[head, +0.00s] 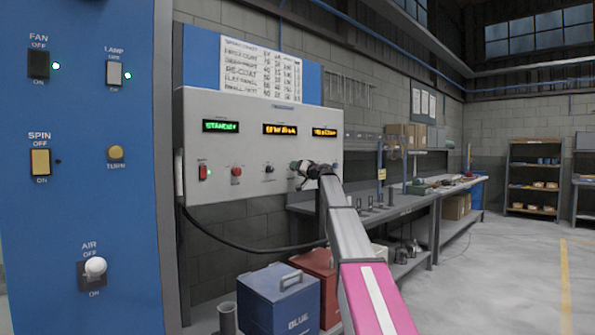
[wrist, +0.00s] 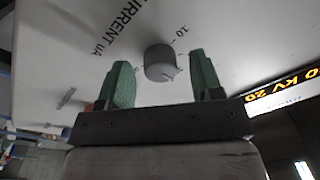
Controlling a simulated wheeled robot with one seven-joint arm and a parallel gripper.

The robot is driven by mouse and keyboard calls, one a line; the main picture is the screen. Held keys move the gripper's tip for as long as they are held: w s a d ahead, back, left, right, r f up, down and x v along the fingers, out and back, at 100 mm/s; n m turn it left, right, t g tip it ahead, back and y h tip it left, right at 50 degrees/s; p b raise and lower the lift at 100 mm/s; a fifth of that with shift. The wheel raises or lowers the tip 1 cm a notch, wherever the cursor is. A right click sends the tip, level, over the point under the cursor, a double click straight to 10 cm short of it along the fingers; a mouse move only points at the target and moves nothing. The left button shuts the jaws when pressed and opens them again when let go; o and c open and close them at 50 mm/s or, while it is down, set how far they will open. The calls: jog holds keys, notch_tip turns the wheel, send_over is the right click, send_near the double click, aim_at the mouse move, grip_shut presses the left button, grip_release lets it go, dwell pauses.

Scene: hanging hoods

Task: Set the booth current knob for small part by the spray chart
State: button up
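The current knob (wrist: 160,62) is a grey round knob on the pale panel (head: 255,108), beside printed "CURRENT uA" lettering. In the wrist view my gripper (wrist: 161,78) is open, with one green finger on each side of the knob. The fingertips lie close to the knob with a gap on both sides; I cannot tell their depth exactly. In the head view my gripper (head: 303,170) is at the panel's lower right and hides the knob. The spray chart (head: 260,68) hangs above the panel; its rows are too blurred to read surely.
The panel has a green display (head: 220,126), two amber displays, a red switch (head: 203,172), a red knob (head: 236,172) and a black knob (head: 269,170). A blue switch board (head: 75,200) stands at left. A workbench (head: 400,205) runs to the right; blue (head: 280,298) and red boxes sit below.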

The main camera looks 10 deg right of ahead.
jog(key=v, duration=1)
jog(key=shift+s+d, duration=0.25)
jog(key=shift+s, duration=0.1)
